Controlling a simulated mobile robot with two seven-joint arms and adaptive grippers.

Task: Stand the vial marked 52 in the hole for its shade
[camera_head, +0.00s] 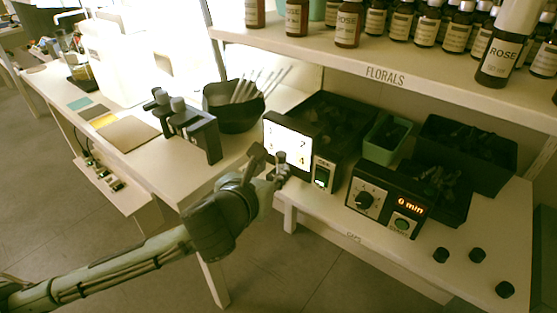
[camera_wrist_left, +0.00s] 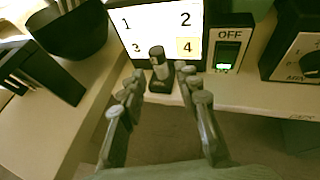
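A small vial (camera_wrist_left: 158,64) with a dark cap and pale label stands upright in a small dark base (camera_wrist_left: 160,83) in front of a lit panel (camera_wrist_left: 150,22) numbered 1 to 4; I cannot read its label. Its top also shows by the panel in the head view (camera_head: 281,158). My left gripper (camera_wrist_left: 160,78) is open, its fingers on either side of the vial with gaps visible; whether the tips reach around it I cannot tell. A black block (camera_head: 202,138) with dark-capped vials (camera_head: 162,97) stands on the left table; its holes are not clear. My right gripper is not in view.
A black bowl (camera_head: 233,108) with pale sticks is behind the block. Coloured cards (camera_head: 103,120) lie farther left. A switch box (camera_head: 323,173) and timer box (camera_head: 383,205) sit right of the panel. Loose black caps (camera_head: 477,255) lie at the right. Bottles fill the shelf above.

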